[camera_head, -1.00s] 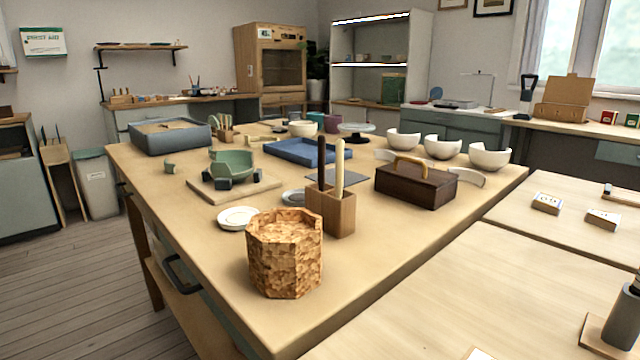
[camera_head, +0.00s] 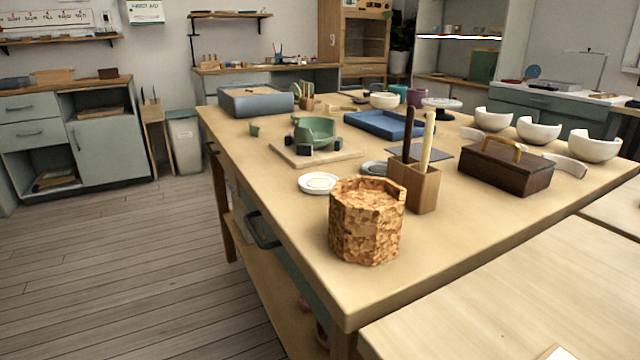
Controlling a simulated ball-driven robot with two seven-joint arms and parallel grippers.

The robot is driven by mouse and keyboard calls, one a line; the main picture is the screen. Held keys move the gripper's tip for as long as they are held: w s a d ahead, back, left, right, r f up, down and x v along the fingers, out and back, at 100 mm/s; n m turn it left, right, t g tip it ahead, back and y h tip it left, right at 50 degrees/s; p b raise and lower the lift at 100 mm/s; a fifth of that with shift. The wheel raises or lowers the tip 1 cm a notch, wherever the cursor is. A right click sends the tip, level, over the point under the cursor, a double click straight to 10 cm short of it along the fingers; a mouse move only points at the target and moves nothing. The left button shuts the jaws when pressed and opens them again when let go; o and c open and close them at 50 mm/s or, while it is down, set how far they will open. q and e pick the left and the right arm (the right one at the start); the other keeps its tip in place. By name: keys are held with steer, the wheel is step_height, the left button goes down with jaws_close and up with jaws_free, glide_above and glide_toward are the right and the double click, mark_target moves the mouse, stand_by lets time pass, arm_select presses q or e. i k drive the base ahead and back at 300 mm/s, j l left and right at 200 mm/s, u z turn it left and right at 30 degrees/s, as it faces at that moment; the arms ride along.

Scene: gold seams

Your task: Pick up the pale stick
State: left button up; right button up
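The pale stick (camera_head: 427,140) stands in a square wooden holder (camera_head: 414,186) on the large wooden table, leaning slightly to the right. A dark stick (camera_head: 408,133) stands beside it in the same holder, on its left. The lower ends of both sticks are hidden inside the holder. Neither of my grippers is in view.
A rough brown octagonal pot (camera_head: 366,222) stands close in front of the holder. A dark box with a handle (camera_head: 505,166) is to its right. A white dish (camera_head: 318,182) and a green broken bowl on a board (camera_head: 313,132) are to the left. The table's front corner is clear.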

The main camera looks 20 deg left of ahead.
mark_target(430, 119)
steer(key=i+j, duration=0.15)
steer(key=j, duration=0.2)
steer(key=i+j, duration=0.15)
steer(key=j, duration=0.2)
steer(key=i+j, duration=0.1)
steer(key=j, duration=0.25)
steer(key=i+j+z, duration=0.1)
steer(key=j+z, duration=0.2)
steer(key=z, duration=0.15)
steer(key=i+j+z, duration=0.1)
steer(key=j+z, duration=0.2)
steer(key=z, duration=0.2)
steer(key=j+z, duration=0.45)
steer(key=l, duration=0.1)
